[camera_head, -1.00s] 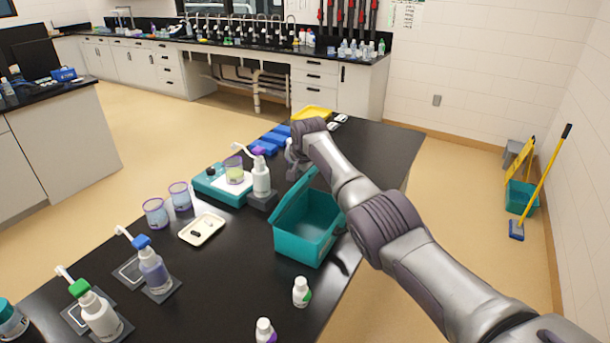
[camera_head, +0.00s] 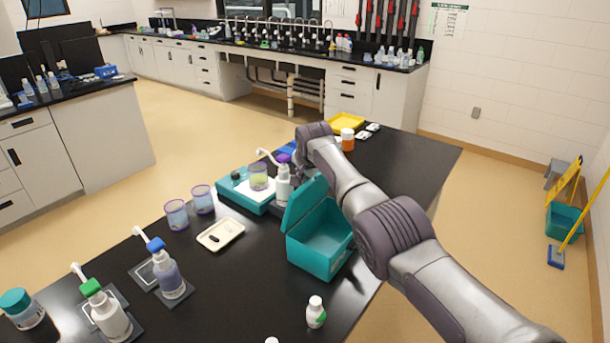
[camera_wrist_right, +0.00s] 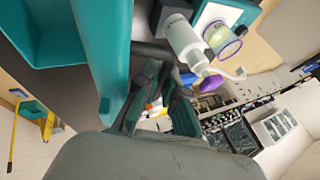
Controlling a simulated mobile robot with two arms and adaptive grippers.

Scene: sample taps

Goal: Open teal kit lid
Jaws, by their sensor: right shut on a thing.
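The teal kit (camera_head: 322,262) sits on the black bench with its lid (camera_head: 303,205) raised and tilted back, so the empty inside shows. My right arm reaches over the kit from the right. My right gripper (camera_wrist_right: 150,105) is at the lid's edge and shut on it; in the head view its fingertips are mostly hidden behind the wrist and lid. In the right wrist view the lid (camera_wrist_right: 108,50) runs down to the fingers, and the open box (camera_wrist_right: 60,40) lies at upper left. My left gripper is not in view.
A white bottle with a purple cap (camera_head: 283,184) and a teal device (camera_head: 240,193) stand close behind the lid. A cream tray (camera_head: 221,235) lies to the left. A small white bottle (camera_head: 316,312) stands in front. An orange bottle (camera_head: 347,141) is beyond my wrist.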

